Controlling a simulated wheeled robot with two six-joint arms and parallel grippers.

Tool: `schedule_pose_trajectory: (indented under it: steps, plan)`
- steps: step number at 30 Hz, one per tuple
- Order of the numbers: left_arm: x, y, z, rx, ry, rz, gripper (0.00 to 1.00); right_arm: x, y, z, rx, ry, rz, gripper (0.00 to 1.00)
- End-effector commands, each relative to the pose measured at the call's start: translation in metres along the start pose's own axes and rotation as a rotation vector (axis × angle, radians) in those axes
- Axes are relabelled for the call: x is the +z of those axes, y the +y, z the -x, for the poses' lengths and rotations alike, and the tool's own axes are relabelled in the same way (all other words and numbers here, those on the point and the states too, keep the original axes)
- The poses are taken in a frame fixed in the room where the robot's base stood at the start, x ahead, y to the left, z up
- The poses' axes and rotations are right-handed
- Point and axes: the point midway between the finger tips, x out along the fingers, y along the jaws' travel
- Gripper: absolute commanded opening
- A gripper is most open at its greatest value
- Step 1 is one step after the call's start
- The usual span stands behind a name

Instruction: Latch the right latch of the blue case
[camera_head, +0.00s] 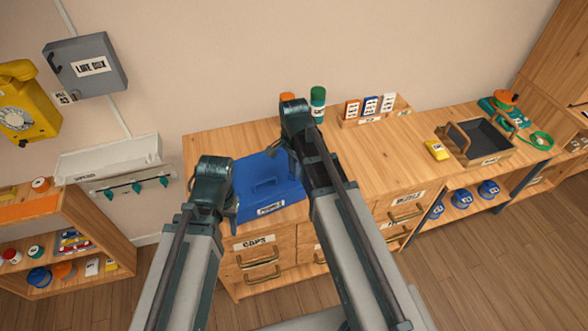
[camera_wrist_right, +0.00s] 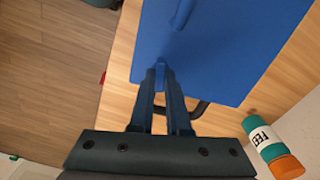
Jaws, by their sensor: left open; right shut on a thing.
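The blue case (camera_head: 268,182) stands on the wooden bench, between my two arms, with a white label on its front. In the right wrist view the case (camera_wrist_right: 215,45) fills the upper middle. My right gripper (camera_wrist_right: 160,72) is shut on a small blue part at the case's edge, which looks like the right latch (camera_wrist_right: 159,84); the fingers hide most of it. In the head view my right gripper (camera_head: 291,152) is at the case's right side, partly hidden by the arm. My left gripper (camera_head: 233,203) is open at the left side of the case; its fingertips are hard to see.
A green bottle (camera_head: 318,103) stands behind my right arm. A bottle with an orange cap (camera_wrist_right: 272,146) is close to my right gripper. A wooden holder with small boxes (camera_head: 375,112) is at the back. The bench (camera_head: 385,155) is clear right of the case.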

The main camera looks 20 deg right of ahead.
Motion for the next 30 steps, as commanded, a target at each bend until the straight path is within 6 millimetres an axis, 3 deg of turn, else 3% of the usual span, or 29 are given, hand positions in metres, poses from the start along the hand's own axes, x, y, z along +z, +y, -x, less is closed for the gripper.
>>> schedule_pose_trajectory:
  steps: [12,29,30]
  plan:
    - [0.0,0.0,0.0,0.0,0.0,0.0,0.45,0.0001,0.0,0.0,0.0,0.0,-0.175,0.0]
    - [0.0,0.0,0.0,0.0,0.0,0.0,0.45,0.0,0.0,0.0,0.0,0.0,-0.2,0.0]
    - [0.0,0.0,0.0,0.0,0.0,0.0,0.45,0.0,0.0,0.0,0.0,0.0,-0.2,0.18]
